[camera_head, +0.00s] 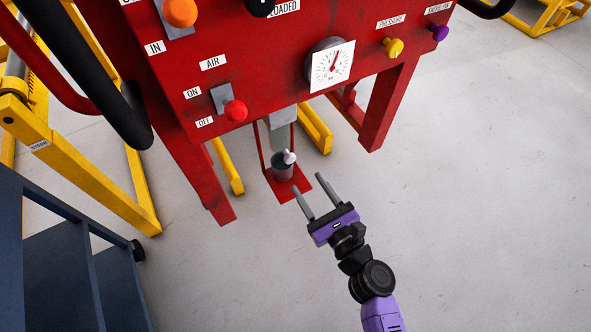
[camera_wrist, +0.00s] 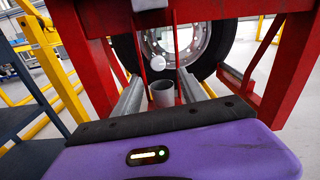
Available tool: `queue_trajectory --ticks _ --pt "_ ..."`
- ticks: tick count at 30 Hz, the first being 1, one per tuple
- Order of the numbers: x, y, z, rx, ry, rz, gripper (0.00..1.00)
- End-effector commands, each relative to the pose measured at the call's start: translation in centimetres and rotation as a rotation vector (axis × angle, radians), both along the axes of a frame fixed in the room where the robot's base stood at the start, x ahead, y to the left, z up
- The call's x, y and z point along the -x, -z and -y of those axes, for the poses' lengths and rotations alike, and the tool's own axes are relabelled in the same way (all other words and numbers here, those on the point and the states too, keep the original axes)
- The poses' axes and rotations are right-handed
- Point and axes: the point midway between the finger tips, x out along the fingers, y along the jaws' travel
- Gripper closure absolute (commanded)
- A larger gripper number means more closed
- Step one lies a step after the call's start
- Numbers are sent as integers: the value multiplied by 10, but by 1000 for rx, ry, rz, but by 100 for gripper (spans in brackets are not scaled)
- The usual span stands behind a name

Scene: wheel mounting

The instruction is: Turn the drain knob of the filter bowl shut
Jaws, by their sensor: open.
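The filter bowl (camera_head: 280,136) is a pale grey, see-through cylinder hanging under the red machine's front. The white drain knob (camera_head: 289,157) is at its lower end, with a small lever-like part. My gripper (camera_head: 308,181) is open and empty, in front and to the right of the cup, apart from the knob. I cannot tell the knob's turned position.
The red machine's panel carries a red AIR knob (camera_head: 236,110), a gauge (camera_head: 331,67) and a yellow PRESSURE knob (camera_head: 393,47). Red legs (camera_head: 388,106) flank the bowl. A wheel (camera_wrist: 200,41) stands behind. A dark blue cart (camera_head: 60,255) is at left. Floor at right is clear.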

Motion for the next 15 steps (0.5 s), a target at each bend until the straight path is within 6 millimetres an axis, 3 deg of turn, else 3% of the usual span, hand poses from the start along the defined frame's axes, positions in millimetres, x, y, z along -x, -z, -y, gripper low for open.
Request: queue_trajectory --ticks 5,15 --pt "-2 -5 -5 -87 -13 -39 50" --pt "-41 -6 -32 -87 -14 -37 50"
